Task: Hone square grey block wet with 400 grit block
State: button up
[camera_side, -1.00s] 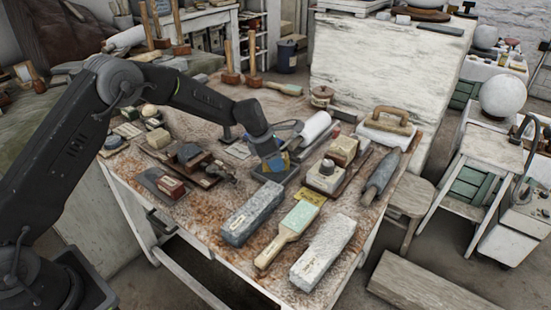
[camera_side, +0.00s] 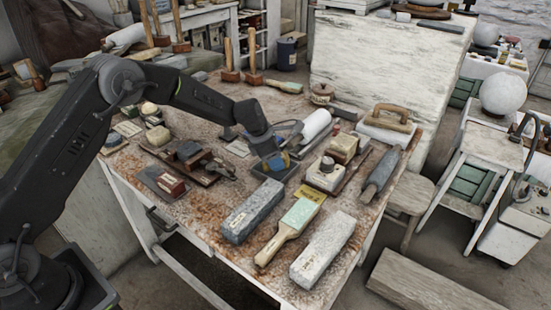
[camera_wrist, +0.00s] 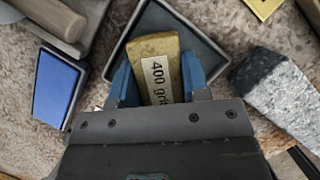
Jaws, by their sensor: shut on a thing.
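My gripper (camera_side: 272,161) is shut on a yellowish block labelled "400 grit" (camera_wrist: 158,68), held between its blue fingers in the wrist view (camera_wrist: 160,82). The block is over or inside a square dark grey tray-like piece (camera_wrist: 203,47) with a raised rim; I cannot tell whether it touches the bottom. In the side view this dark piece (camera_side: 288,173) lies on the table below my gripper. A long blue-grey speckled block (camera_side: 252,210) lies in front of it and also shows at the right of the wrist view (camera_wrist: 280,92). It stands apart from my gripper.
A pale speckled block (camera_side: 323,250) and a wooden-handled brush (camera_side: 285,236) lie near the table's front edge. A blue pad (camera_wrist: 58,88) lies left in the wrist view.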

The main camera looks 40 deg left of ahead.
jog(key=shift+r, duration=3.5)
jog(key=shift+s+a+r+m, duration=0.15)
jog(key=shift+s+a+m, duration=0.1)
jog(key=shift+s+m, duration=0.35)
jog(key=s+a+r+m+g+y, duration=0.1)
jog(key=s+a+r+m+g, duration=0.2)
jog(key=s+m, duration=0.4)
jog(key=s+a+r+m+g, duration=0.3)
jog(key=s+m, duration=0.3)
jog(key=m, duration=0.9)
jog(key=shift+s+a+r+g+y, duration=0.15)
jog(key=shift+s+a+g+y, duration=0.25)
jog(key=shift+a+g, duration=0.4)
